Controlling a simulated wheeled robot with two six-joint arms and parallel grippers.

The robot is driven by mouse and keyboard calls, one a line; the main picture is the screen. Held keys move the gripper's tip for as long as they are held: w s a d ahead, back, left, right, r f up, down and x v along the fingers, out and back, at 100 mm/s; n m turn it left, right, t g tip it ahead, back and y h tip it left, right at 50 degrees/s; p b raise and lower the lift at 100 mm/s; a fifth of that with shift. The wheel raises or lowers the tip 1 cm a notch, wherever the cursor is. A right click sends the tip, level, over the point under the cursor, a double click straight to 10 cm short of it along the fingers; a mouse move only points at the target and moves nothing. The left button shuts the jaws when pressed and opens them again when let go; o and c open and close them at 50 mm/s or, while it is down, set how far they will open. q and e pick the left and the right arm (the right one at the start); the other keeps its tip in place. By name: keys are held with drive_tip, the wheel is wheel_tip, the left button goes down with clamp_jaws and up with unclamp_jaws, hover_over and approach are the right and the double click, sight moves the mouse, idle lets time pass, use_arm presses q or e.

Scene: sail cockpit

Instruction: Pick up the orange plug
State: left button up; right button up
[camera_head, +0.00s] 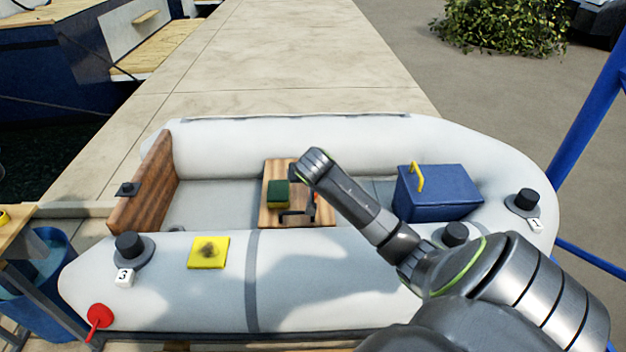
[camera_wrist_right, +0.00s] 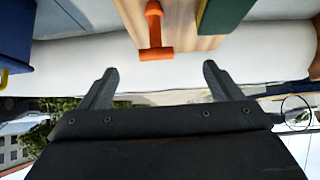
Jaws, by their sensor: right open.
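The orange plug (camera_wrist_right: 156,38) is T-shaped in the right wrist view. It lies on a wooden board (camera_wrist_right: 192,43) with its crossbar toward my right gripper (camera_wrist_right: 160,69). That gripper is open and empty, its two fingers apart, with the plug ahead of the gap between them and not touching. In the head view my right arm reaches over the inflatable boat to the wooden board (camera_head: 270,219). The plug is mostly hidden there by the arm and gripper. My left gripper is not in view.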

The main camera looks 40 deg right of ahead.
drive_tip(key=b+x, duration=0.1)
drive_tip(key=x, duration=0.6)
drive_tip(key=shift+d+f, duration=0.2)
drive_tip(key=shift+d, duration=0.15)
drive_tip(key=shift+w+d+f, duration=0.1)
drive_tip(key=shift+w+f, duration=0.05)
drive_tip(key=shift+w, duration=0.05)
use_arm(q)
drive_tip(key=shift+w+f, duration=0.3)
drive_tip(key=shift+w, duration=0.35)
